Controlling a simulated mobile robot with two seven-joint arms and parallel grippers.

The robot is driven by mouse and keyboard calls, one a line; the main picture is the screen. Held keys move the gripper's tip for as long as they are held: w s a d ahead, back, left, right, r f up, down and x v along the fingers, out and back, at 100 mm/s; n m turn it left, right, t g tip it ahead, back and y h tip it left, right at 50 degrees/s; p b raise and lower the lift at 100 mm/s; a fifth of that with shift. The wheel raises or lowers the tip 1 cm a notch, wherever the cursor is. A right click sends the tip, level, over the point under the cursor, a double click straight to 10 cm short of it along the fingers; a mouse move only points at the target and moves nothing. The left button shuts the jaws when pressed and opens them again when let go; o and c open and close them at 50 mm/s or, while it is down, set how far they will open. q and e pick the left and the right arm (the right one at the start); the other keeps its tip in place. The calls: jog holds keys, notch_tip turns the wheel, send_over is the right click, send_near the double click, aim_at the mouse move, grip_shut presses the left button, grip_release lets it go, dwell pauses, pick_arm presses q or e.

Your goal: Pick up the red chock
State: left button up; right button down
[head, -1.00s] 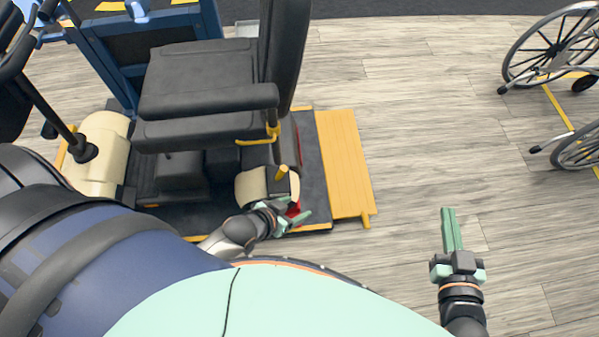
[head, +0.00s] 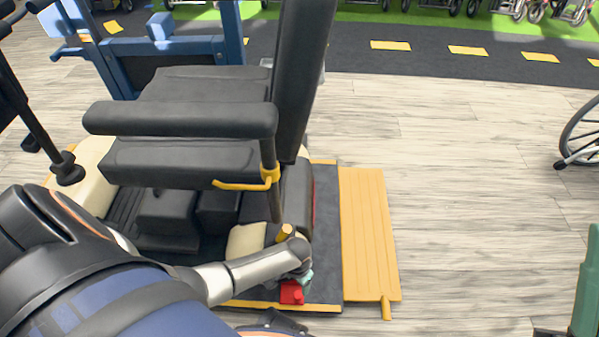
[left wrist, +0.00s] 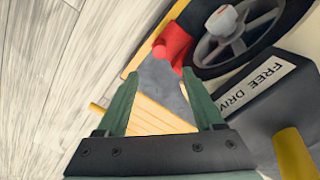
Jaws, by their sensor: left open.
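The red chock (head: 291,292) sits on the dark deck by the scooter's rear wheel, near the front edge. In the left wrist view the red chock (left wrist: 173,44) lies against the wheel (left wrist: 228,38). My left gripper (head: 304,276) is just above and beside the chock in the head view, its fingers mostly hidden by my wrist. In the left wrist view my left gripper (left wrist: 164,84) is open and empty, with the chock beyond the fingertips. My right gripper (head: 587,285) is cut off at the right edge of the head view.
The scooter's black seat (head: 200,100) and armrest (head: 180,119) stand above my left arm. A yellow ramp (head: 367,235) borders the deck. A box marked "FREE DRIV" (left wrist: 262,95) and a yellow lever (left wrist: 296,152) are close to the left gripper.

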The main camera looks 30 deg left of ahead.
aim_at(297, 295)
pick_arm(q)
notch_tip(297, 295, down, 12)
jog(key=b, duration=0.9)
jog(key=shift+f+b, duration=0.25)
jog(key=shift+b, duration=0.1)
pick_arm(e)
notch_tip(297, 295, down, 11)
jog(key=a, duration=0.1)
jog(key=shift+w+r+g, duration=0.2)
jog(key=shift+w+g, duration=0.05)
jog(key=shift+g, duration=0.05)
pick_arm(q)
jog(key=shift+c, duration=0.3)
pick_arm(e)
jog(key=shift+a, duration=0.1)
pick_arm(q)
grip_shut()
